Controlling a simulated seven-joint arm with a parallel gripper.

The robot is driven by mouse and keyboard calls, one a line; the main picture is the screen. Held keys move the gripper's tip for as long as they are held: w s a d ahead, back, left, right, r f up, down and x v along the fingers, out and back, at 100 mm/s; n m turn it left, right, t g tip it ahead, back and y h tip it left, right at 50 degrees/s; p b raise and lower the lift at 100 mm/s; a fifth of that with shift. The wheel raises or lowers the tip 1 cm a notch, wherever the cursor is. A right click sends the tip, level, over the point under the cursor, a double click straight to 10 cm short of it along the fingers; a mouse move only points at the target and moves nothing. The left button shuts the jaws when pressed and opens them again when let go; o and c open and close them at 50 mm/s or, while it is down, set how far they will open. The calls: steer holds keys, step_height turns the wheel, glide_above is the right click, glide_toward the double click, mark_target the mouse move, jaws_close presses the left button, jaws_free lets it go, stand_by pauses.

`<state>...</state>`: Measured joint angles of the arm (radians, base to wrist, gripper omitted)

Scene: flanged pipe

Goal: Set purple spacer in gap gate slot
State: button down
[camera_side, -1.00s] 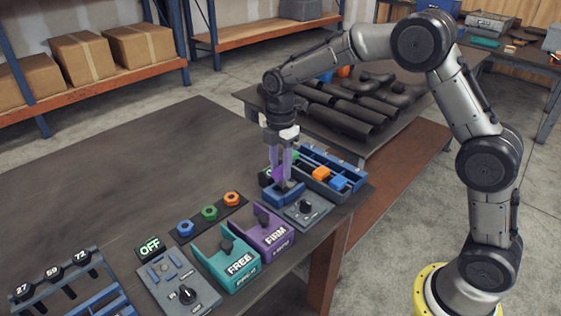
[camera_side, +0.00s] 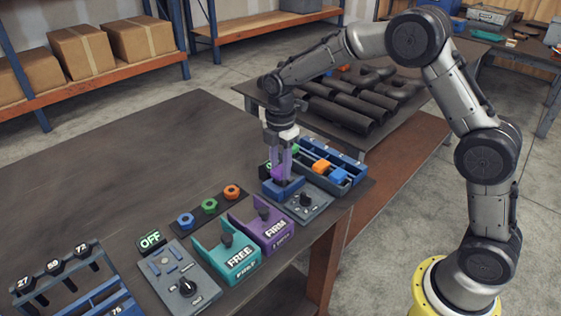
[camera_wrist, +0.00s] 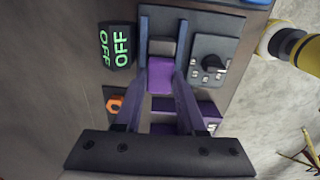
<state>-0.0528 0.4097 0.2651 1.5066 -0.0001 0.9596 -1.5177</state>
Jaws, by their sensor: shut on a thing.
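My gripper (camera_side: 282,176) has two purple fingers pointing down into the blue gap gate (camera_side: 272,191) on the bench's right part. In the wrist view, my gripper (camera_wrist: 162,72) is shut on the purple spacer (camera_wrist: 161,77). The spacer lies between the two blue side walls of the gate (camera_wrist: 144,40), in front of a grey block. In the side view my fingers mostly hide the spacer. I cannot tell whether it touches the slot floor.
A grey dial panel (camera_side: 304,202) adjoins the gate. Behind it is a blue tray (camera_side: 335,160) with orange and blue blocks. The purple FIRM stand (camera_side: 263,226) and teal FREE stand (camera_side: 229,254) are in front. Several coloured nuts (camera_side: 209,206) lie left. The bench's left middle is clear.

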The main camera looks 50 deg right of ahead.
mark_target(281, 169)
steer(key=shift+f, duration=0.75)
stand_by(0.6)
steer(key=shift+c, duration=2.1)
jaws_free()
steer(key=shift+o, duration=0.2)
steer(key=o, duration=0.4)
steer(key=shift+c, duration=0.2)
steer(key=shift+r, duration=3.5)
